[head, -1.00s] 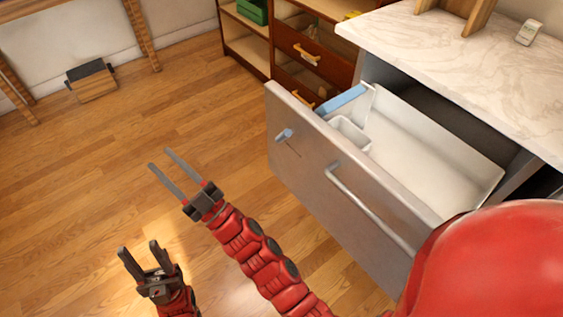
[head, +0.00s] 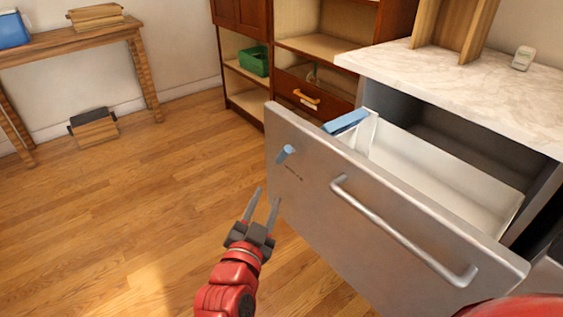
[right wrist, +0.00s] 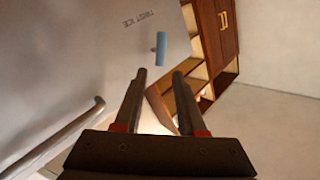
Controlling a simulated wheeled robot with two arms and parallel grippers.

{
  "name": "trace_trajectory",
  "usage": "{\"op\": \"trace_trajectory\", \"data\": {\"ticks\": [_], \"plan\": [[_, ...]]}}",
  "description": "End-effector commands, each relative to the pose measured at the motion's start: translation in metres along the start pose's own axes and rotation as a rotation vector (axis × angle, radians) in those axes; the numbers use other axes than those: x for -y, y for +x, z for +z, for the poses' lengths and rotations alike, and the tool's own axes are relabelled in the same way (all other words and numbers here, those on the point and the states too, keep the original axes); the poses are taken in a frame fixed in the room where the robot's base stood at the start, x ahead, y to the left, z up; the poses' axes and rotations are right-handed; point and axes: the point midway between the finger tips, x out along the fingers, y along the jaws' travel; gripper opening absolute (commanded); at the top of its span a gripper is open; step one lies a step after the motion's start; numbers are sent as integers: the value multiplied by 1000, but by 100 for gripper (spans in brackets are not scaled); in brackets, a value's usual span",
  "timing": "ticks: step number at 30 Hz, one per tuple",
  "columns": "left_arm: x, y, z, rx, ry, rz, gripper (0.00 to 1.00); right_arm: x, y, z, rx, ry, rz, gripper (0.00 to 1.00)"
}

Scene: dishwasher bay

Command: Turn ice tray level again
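The light-blue ice tray (head: 346,121) shows as a narrow blue strip at the far left end of the open drawer, behind its front; I cannot tell its exact tilt. A short blue knob (head: 285,153) sticks out of the grey drawer front (head: 330,220), slanted, with small lettering below it. In the right wrist view the knob (right wrist: 161,47) is beyond the fingertips, beside "TWIST ICE" print. My right gripper (head: 266,195) is open and empty, below and left of the knob, apart from it. My left gripper is out of view.
A long metal handle (head: 400,230) runs across the drawer front to the right of the knob. A white bin (head: 440,178) fills the drawer. A marble counter (head: 450,75) stands behind.

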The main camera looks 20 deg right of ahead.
Motion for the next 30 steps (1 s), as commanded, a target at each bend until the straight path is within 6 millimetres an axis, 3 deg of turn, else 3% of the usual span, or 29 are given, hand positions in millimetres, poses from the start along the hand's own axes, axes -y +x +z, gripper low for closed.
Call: {"op": "trace_trajectory", "data": {"ticks": [18, 24, 30], "plan": [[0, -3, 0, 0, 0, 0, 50, 0, 112, 0, -1, -1, 1, 40], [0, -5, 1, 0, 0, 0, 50, 2, 136, 0, -3, -2, -5, 40], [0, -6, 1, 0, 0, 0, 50, 2, 146, -1, -2, 0, -5, 40]]}}
